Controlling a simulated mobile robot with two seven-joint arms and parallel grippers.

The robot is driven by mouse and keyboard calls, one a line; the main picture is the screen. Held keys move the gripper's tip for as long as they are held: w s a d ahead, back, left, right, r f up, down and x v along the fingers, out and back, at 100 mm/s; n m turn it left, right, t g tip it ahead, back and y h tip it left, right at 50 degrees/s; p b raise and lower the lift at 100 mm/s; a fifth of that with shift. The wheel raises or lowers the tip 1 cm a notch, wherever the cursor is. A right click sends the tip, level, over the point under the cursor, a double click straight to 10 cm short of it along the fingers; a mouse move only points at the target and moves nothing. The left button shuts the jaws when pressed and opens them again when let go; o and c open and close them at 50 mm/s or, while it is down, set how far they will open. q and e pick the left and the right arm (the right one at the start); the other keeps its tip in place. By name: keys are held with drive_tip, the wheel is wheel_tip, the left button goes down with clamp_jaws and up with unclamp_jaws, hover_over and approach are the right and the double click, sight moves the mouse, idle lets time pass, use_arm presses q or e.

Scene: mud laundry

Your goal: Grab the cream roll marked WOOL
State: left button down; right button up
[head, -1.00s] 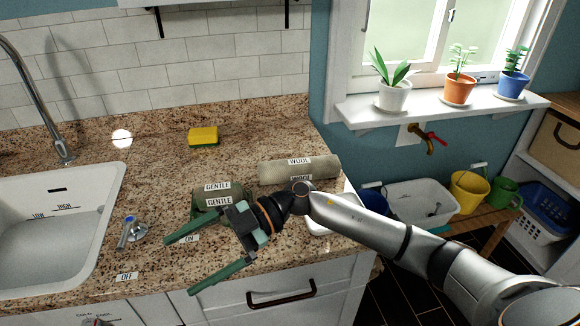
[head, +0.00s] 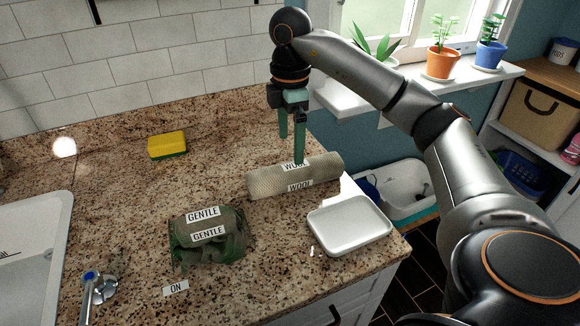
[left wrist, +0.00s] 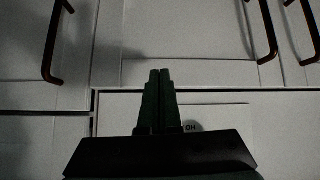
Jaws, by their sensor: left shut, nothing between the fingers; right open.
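The cream roll marked WOOL (head: 270,184) lies on the granite counter in the head view, long side running left to right. My right gripper (head: 291,150) points down from above at the roll. Its jaws are open, with one finger tip overlapping the WOOL label and the other ending behind the roll in the picture. I cannot tell whether a finger touches the roll. My left gripper (left wrist: 159,80) shows in the left wrist view, shut and empty, in front of white cabinet fronts; it is out of the head view.
A green bundle marked GENTLE (head: 208,240) lies left of the roll. A white tray (head: 349,240) sits to its right near the counter edge. A yellow sponge (head: 167,145) lies at the back. A sink (head: 30,250) is at left. Potted plants stand on the sill (head: 420,95).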

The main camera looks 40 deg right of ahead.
sight(291, 166)
wheel_tip(291, 166, down, 10)
drive_tip(key=shift+s+r+b, duration=0.1)
drive_tip(key=shift+b, duration=0.35)
drive_tip(key=shift+r, duration=0.1)
clamp_jaws()
idle(0.7)
